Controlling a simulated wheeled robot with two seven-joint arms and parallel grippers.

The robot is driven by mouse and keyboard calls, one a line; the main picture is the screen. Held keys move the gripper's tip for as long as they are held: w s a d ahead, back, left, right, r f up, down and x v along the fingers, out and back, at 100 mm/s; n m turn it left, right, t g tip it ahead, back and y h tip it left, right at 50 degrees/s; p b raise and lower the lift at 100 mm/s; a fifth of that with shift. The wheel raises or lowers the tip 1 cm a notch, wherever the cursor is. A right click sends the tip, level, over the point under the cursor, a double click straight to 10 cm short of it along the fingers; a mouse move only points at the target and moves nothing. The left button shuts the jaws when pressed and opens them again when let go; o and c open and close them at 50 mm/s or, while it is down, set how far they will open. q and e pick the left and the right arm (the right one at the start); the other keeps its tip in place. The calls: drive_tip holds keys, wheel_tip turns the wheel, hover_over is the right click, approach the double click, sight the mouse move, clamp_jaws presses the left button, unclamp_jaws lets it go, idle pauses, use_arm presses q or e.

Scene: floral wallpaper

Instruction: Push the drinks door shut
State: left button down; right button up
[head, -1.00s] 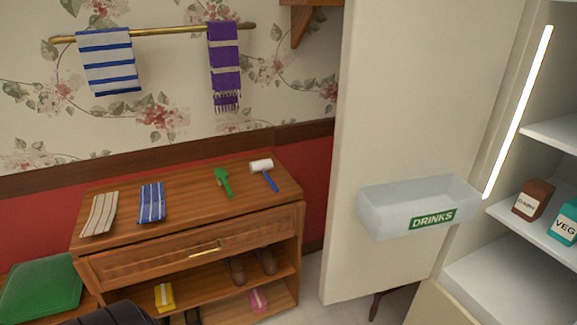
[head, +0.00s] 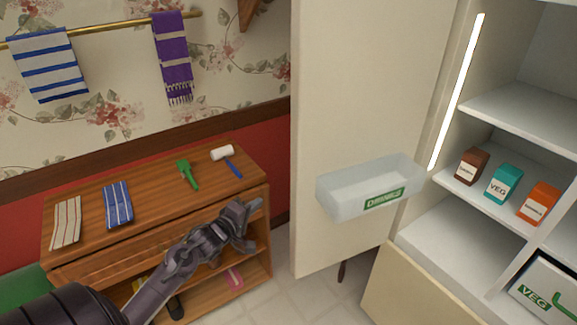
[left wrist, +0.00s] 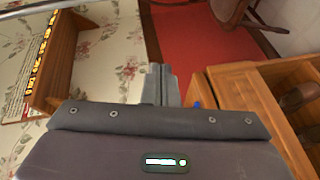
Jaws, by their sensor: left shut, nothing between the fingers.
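The drinks door (head: 345,95) is a tall cream fridge door standing wide open in the head view. A clear bin (head: 370,187) labelled DRINKS is fixed on its inner side. My left gripper (head: 250,206) is shut and empty, in front of the wooden cabinet and to the left of the door, apart from it. The left gripper's fingers (left wrist: 160,84) also show in the left wrist view, closed together. The door does not show in the left wrist view. My right gripper is not in view.
The open fridge has shelves (head: 510,125) with several cartons, and a VEG box (head: 545,290) low at right. A wooden cabinet (head: 150,225) holds folded cloths, a green tool (head: 187,173) and a white-headed mallet (head: 223,153). Tiled floor (head: 310,300) lies between cabinet and fridge.

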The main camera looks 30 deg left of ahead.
use_arm(q)
wheel_tip(320, 180, up, 11)
drive_tip(key=w+d+n+t+h, duration=0.1)
drive_tip(key=t, duration=0.1)
drive_tip(key=w+d+p, duration=0.4)
drive_tip(key=w+p, duration=0.1)
drive_tip(key=w, duration=0.3)
drive_tip(key=shift+w, duration=0.25)
drive_tip(key=shift+d, duration=0.1)
